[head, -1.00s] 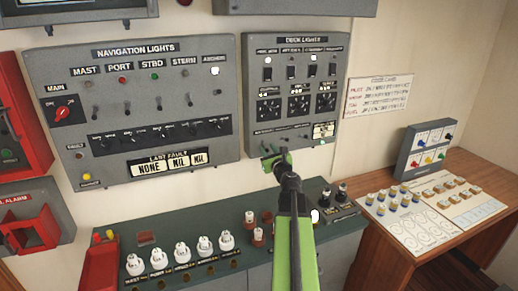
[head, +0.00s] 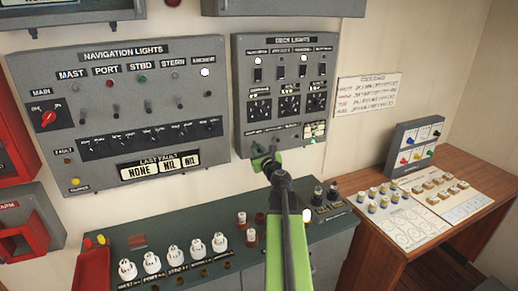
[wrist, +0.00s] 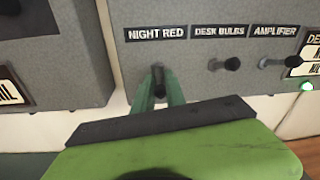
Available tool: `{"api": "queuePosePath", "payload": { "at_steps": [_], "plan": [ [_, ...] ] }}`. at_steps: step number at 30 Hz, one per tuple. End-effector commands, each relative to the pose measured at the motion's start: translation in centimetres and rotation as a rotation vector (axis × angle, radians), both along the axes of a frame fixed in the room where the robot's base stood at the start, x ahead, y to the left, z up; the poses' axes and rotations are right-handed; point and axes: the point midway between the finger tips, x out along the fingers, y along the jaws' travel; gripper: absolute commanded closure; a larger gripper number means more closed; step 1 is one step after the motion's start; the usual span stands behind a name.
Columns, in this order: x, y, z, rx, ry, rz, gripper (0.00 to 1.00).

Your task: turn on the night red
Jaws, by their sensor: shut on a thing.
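The night red switch (wrist: 158,80) is a short dark lever under the label NIGHT RED (wrist: 156,34) in the wrist view. It sits at the lower left of the grey deck lights panel (head: 240,110). My gripper (head: 264,160) is at the panel's lower edge. In the wrist view its two green fingers (wrist: 158,92) are shut on the lever, one on each side. The lever's lower part is partly hidden between the fingers. In the head view my gripper hides the lever.
The desk bulbs switch (wrist: 232,64) and amplifier switch (wrist: 290,62) are close by on the right. A green lamp (wrist: 306,86) glows at the panel's lower right. The navigation lights panel (head: 30,90) is on the left. A green-topped console (head: 180,236) with white knobs lies below.

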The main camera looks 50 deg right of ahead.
Motion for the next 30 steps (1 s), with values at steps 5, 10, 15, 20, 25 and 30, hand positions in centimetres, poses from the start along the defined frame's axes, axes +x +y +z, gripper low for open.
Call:
{"api": "queuePosePath", "payload": {
  "at_steps": [5,10,15,20,25,30],
  "plan": [
    [-0.3,-0.1,0.4,0.008,0.024,-0.006,1.0],
    [-0.3,-0.1,1.0,0.028,0.078,-0.006,1.0],
    [-0.3,-0.1,2.0,0.069,0.178,-0.005,1.0],
    [-0.2,-0.2,2.6,0.119,0.299,-0.005,1.0],
    [-0.1,-0.2,2.8,0.169,0.419,-0.005,1.0],
    [0.0,-0.2,2.8,0.208,0.518,-0.003,1.0]
  ]
}}
